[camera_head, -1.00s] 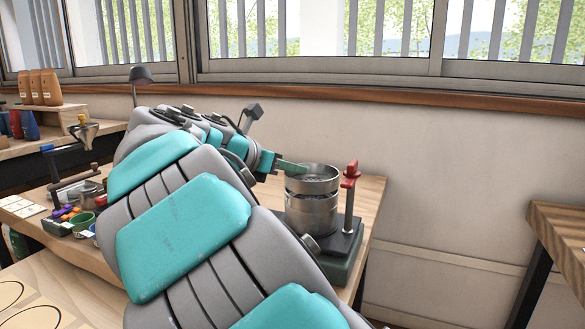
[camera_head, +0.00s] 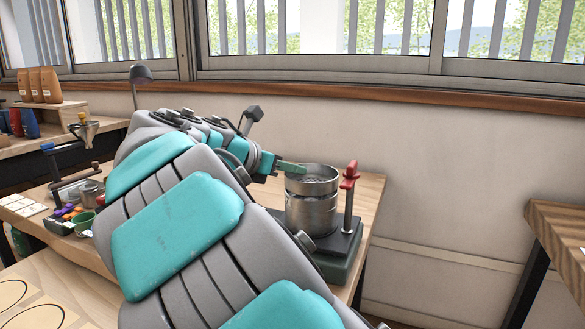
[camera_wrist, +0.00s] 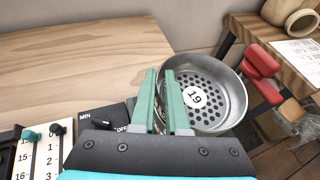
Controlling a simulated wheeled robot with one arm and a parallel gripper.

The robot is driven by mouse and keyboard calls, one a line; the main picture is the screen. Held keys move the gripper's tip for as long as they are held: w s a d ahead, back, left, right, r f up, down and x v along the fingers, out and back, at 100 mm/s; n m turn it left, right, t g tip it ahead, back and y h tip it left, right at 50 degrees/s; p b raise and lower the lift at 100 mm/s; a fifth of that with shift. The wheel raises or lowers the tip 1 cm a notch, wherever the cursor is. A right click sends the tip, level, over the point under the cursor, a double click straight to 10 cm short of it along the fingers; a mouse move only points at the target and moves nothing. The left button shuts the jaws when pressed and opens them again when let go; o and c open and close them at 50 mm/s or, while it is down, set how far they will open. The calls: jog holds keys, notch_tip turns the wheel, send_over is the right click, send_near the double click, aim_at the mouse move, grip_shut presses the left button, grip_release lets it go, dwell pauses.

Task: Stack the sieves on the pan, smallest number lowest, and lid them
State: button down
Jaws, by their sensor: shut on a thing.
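My gripper (camera_wrist: 168,88) has its green fingers shut on the left rim of a metal sieve (camera_wrist: 230,105) marked 19, with a perforated floor. In the head view my gripper (camera_head: 300,170) comes in from the left at the rim of this top sieve (camera_head: 326,182). It is over a metal stack (camera_head: 312,212) on the shaker (camera_head: 345,262). I cannot tell whether the sieve is fully seated. The lower pieces' numbers are not visible. I cannot make out the lid.
A post with a red clamp handle (camera_head: 351,172) stands close right of the stack; red parts (camera_wrist: 262,60) also show in the wrist view. A control panel (camera_wrist: 100,112) lies near the gripper. My arm hides much of the table.

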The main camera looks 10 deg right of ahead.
jog(key=shift+f, duration=0.5)
jog(key=c, duration=1.2)
grip_release()
jog(key=v, duration=1.1)
